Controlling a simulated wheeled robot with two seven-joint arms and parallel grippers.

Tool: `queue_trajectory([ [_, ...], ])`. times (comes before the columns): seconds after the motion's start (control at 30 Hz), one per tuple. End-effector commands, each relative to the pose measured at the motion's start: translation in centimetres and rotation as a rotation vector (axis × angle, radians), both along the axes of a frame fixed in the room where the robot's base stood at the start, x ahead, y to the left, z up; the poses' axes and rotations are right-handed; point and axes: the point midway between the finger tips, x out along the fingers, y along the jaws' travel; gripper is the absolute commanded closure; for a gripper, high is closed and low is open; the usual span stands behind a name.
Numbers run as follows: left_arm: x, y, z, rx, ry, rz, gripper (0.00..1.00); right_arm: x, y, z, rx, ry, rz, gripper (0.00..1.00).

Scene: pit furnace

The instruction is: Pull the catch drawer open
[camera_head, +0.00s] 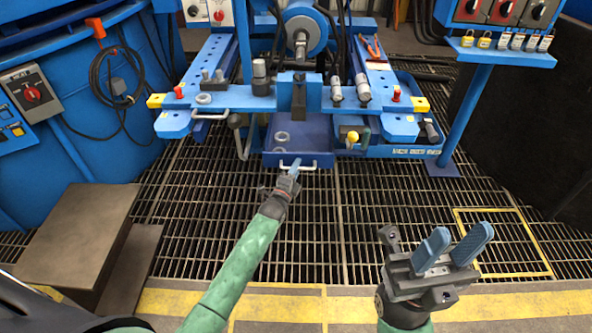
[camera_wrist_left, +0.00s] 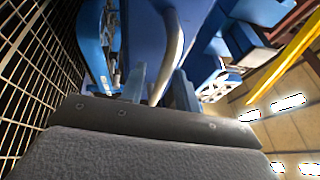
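The catch drawer (camera_head: 300,159) is a blue open-topped tray low under the blue machine beam, with a pale bar handle (camera_head: 312,167) on its front. A ring-shaped part lies inside it. My left gripper (camera_head: 293,165) is at the handle, its blue fingers reaching to the left-middle part of the bar. In the left wrist view, the two fingers (camera_wrist_left: 158,86) stand apart, with a grey curved bar (camera_wrist_left: 172,50) in the gap between or just beyond them. I cannot tell whether they touch it. My right gripper (camera_head: 462,234) is open and empty at the lower right, away from the drawer.
The blue beam (camera_head: 230,98) with several metal fittings overhangs the drawer. A blue post (camera_head: 468,115) stands to the right. A brown box (camera_head: 80,235) stands at the left. The grating floor (camera_head: 370,210) in front of the drawer is clear apart from my arms.

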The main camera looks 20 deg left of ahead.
Motion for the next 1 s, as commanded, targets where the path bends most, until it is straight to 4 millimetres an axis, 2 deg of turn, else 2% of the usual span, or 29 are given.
queue_trajectory([
  [0.27, 0.1, 0.0, 0.0, 0.0, 0.0, 0.0, 0.68, 0.0, 0.0, 0.0, 0.0, 0.001, 0.001, 0.64],
  [0.43, 0.1, 0.0, 0.0, 0.0, 0.0, 0.0, 0.99, 0.0, 0.0, 0.0, 0.0, 0.001, 0.001, 0.64],
  [0.77, -0.2, -0.1, 0.1, 0.0, 0.002, 0.0, 1.0, 0.0, 0.0, 0.3, -0.002, -0.001, 0.0, 0.64],
  [1.0, -2.5, -0.7, 0.3, -0.001, 0.003, 0.0, 1.0, 0.0, -0.3, 1.6, -0.014, -0.004, -0.029, 0.64],
])
